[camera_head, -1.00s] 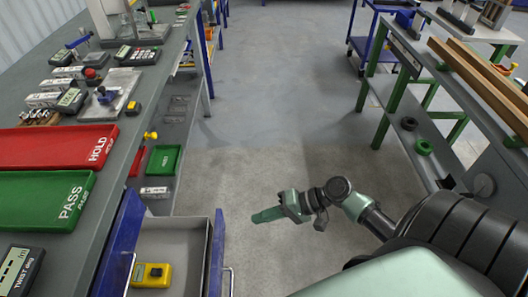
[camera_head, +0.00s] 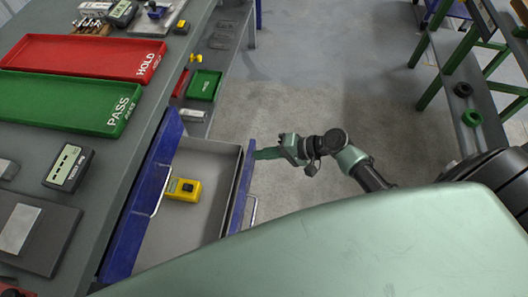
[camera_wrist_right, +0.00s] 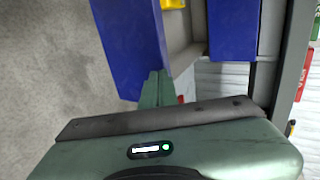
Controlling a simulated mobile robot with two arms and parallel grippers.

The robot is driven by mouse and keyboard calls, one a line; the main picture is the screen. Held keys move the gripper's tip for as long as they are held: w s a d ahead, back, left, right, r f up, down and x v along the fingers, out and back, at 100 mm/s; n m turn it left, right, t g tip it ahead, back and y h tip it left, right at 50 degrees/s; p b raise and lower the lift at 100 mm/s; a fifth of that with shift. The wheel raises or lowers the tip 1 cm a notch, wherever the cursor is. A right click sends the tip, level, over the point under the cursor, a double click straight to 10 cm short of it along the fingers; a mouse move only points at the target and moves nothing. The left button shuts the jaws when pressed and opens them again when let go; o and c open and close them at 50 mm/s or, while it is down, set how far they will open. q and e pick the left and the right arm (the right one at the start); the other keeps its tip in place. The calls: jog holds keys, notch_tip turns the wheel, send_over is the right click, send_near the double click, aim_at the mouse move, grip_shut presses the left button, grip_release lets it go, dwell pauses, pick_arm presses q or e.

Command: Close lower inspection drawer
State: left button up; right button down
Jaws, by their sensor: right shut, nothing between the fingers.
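The lower inspection drawer is pulled out from under the left bench, with its grey tray (camera_head: 205,225) exposed. Its blue front (camera_head: 241,190) has a metal handle (camera_head: 253,212) on the outside. A yellow device (camera_head: 183,189) lies inside. Another blue front (camera_head: 152,185) stands at the bench side, above the tray's inner end. My right gripper (camera_head: 267,153) is shut and empty at the far end of the drawer front. In the right wrist view its fingers (camera_wrist_right: 155,88) overlap the edge of the blue drawer front (camera_wrist_right: 130,45); I cannot tell whether they touch. My left gripper is not in view.
The bench carries a red HOLD tray (camera_head: 85,57), a green PASS tray (camera_head: 70,100) and a dark tester (camera_head: 68,167). A small green bin (camera_head: 204,85) sits on the lower shelf. The floor (camera_head: 300,110) between the benches is clear.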

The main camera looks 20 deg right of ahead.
jog(key=w+a, duration=0.5)
jog(key=a, duration=0.3)
jog(key=w+a, duration=0.5)
jog(key=a, duration=0.3)
jog(key=shift+w+b, duration=0.4)
jog(key=shift+s, duration=0.1)
